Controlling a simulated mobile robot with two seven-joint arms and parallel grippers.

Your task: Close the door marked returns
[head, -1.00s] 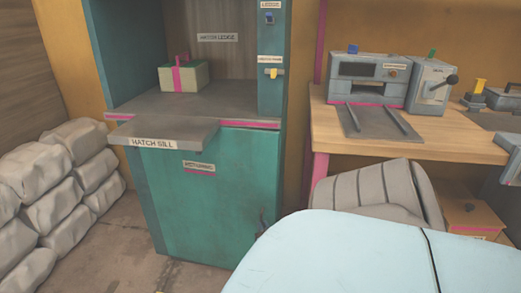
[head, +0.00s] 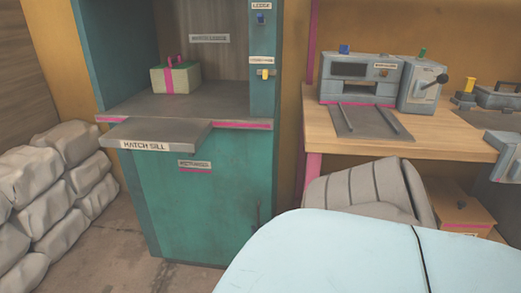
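The teal door (head: 205,222) fills the front of the cabinet below the hatch sill. A small label (head: 194,164) with a pink stripe is on its upper part; its lettering is too blurred to read surely. The door looks about flush with the cabinet front, but I cannot tell whether it is fully shut. A small dark mark, perhaps a handle, shows near its right edge. Its lower right corner is hidden behind a pale blue rounded surface. I can make out neither my left nor my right gripper in the head view.
The hatch sill (head: 160,133) juts out above the door. A green box (head: 175,79) with a pink band stands on the ledge. Grey sacks (head: 55,195) are piled at left. A wooden bench (head: 400,135) with grey machines is at right, above a grey padded object (head: 368,190).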

